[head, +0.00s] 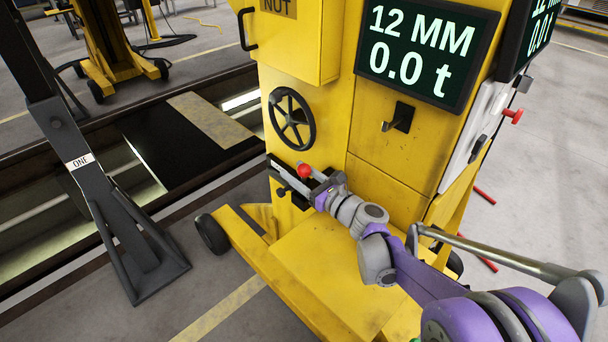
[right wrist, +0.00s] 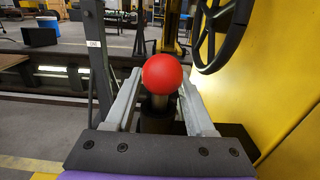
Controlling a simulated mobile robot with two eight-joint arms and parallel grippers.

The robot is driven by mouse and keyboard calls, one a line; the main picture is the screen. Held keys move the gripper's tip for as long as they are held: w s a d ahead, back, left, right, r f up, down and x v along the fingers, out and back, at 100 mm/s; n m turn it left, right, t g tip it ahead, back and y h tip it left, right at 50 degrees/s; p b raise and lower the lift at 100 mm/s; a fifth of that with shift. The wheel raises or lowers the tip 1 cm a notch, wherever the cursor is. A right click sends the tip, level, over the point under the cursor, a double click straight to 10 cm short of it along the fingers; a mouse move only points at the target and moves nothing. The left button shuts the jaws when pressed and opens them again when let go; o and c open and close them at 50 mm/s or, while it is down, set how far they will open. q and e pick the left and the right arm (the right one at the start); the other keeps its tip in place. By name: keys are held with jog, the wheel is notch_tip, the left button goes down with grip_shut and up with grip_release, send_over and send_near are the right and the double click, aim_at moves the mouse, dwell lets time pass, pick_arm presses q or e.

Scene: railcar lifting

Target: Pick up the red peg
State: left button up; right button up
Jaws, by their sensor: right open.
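The red peg (head: 304,171) has a round red head and stands at the side of the yellow lifting jack, below the black handwheel. In the right wrist view its red ball (right wrist: 166,74) sits on a metal shank in a dark holder. My right gripper (head: 285,176) is open, with one finger on each side of the peg. The wrist view shows gaps between the fingers and the shank. Whether either finger touches the peg is hard to tell. My left gripper is not in view.
The yellow jack (head: 385,205) stands close in front, with a black handwheel (head: 292,118), a hook (head: 398,117) and a display reading 12 MM, 0.0 t (head: 425,50). A dark stand labelled ONE (head: 115,215) is at left beside the pit. Red rods lie on the floor at right.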

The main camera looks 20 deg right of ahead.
jog(key=shift+w+a, duration=0.15)
jog(key=shift+w, duration=0.25)
grip_shut()
